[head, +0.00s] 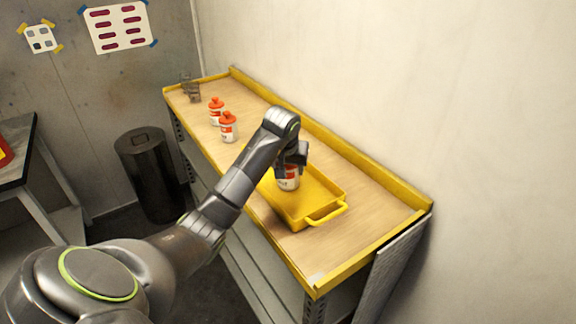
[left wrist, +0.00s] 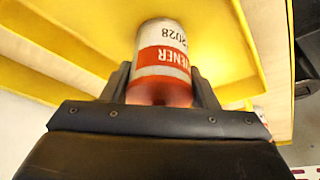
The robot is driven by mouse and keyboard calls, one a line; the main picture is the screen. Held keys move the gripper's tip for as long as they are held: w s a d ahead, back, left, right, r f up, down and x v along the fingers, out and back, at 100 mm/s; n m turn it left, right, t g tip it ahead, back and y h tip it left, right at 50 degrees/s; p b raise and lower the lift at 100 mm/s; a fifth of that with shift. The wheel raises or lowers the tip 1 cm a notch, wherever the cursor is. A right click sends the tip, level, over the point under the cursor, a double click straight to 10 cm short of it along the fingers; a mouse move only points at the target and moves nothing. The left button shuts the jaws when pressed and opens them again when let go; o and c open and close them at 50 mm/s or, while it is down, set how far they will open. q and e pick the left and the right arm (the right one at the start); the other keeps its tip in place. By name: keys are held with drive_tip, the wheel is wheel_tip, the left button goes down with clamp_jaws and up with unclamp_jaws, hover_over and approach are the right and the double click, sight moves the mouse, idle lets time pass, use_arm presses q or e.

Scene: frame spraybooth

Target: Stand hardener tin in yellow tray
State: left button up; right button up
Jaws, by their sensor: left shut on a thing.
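The hardener tin (head: 288,179) is white with a red band and sits over the inside of the yellow tray (head: 325,207). My left gripper (head: 290,163) is shut on the tin from above. In the left wrist view the tin (left wrist: 163,55) is between the fingers of my left gripper (left wrist: 160,88), its label partly readable as "ENER" and "2028". The yellow tray floor (left wrist: 215,35) shows behind it. I cannot tell whether the tin's base touches the tray floor. My right gripper is not in view.
The tray stands on a wooden bench top (head: 375,205) with a yellow raised edge. Two white bottles with orange tops (head: 228,127) (head: 216,110) stand farther left, near a small grey object (head: 191,90). A dark bin (head: 150,172) stands on the floor.

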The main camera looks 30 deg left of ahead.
use_arm(q)
drive_tip(key=shift+f, duration=0.1)
drive_tip(key=o, duration=0.8)
drive_tip(key=shift+c, duration=0.2)
drive_tip(key=o, duration=0.4)
drive_tip(key=shift+o, duration=0.2)
drive_tip(key=b+v, duration=0.1)
drive_tip(key=v, duration=0.5)
drive_tip(key=a+p+v, duration=0.1)
drive_tip(key=p+v, duration=0.5)
drive_tip(key=p, duration=0.1)
drive_tip(key=shift+s+d+p, duration=0.15)
drive_tip(key=shift+d+p, duration=0.25)
drive_tip(key=shift+d, duration=0.05)
